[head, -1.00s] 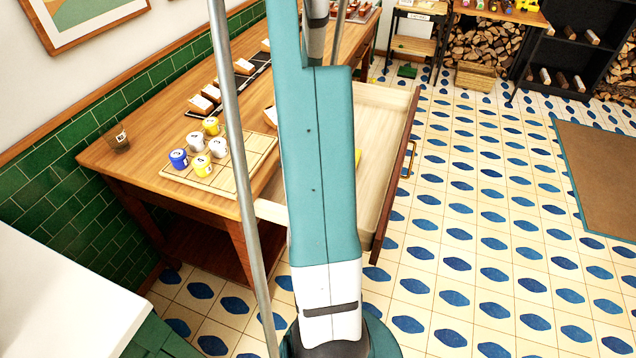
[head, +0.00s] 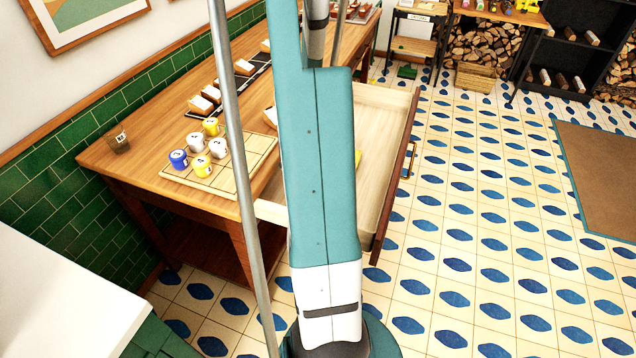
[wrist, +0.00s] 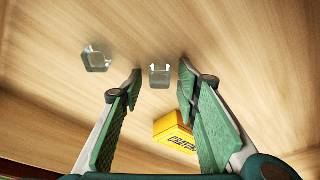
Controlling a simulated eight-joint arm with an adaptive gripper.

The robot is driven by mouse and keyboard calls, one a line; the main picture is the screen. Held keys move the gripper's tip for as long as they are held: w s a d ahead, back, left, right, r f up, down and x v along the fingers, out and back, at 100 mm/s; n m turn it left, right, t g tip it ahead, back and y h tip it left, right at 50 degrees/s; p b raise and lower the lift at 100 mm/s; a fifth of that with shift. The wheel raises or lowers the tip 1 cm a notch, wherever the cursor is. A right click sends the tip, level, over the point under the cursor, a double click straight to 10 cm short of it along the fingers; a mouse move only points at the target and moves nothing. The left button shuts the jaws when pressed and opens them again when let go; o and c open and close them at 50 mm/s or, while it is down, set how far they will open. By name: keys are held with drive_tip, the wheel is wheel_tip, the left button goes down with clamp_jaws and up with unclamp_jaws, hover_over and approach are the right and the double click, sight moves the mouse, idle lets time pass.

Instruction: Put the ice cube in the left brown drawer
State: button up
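The open wooden drawer (head: 388,130) pulls out from the table's right side; its pale floor fills the wrist view (wrist: 215,35). Two clear, ice-like cubes show in the wrist view. One clear cube (wrist: 160,76) is between and slightly beyond my fingertips, with gaps on both sides. The other clear cube (wrist: 97,60) lies on the drawer floor to the left. My gripper (wrist: 161,72) is open, its green-padded fingers pointing into the drawer. Whether the nearer cube touches the floor is hard to tell. In the head view my arm hides the gripper and both cubes.
A yellow crayon box (wrist: 174,132) lies in the drawer close to my right finger. On the table (head: 140,168) are a wooden board (head: 230,183) with several coloured mugs, and a small glass (head: 117,141).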

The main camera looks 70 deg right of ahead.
drive_tip(key=shift+r, duration=0.15)
drive_tip(key=p+v, duration=0.3)
drive_tip(key=v, duration=0.9)
idle(0.5)
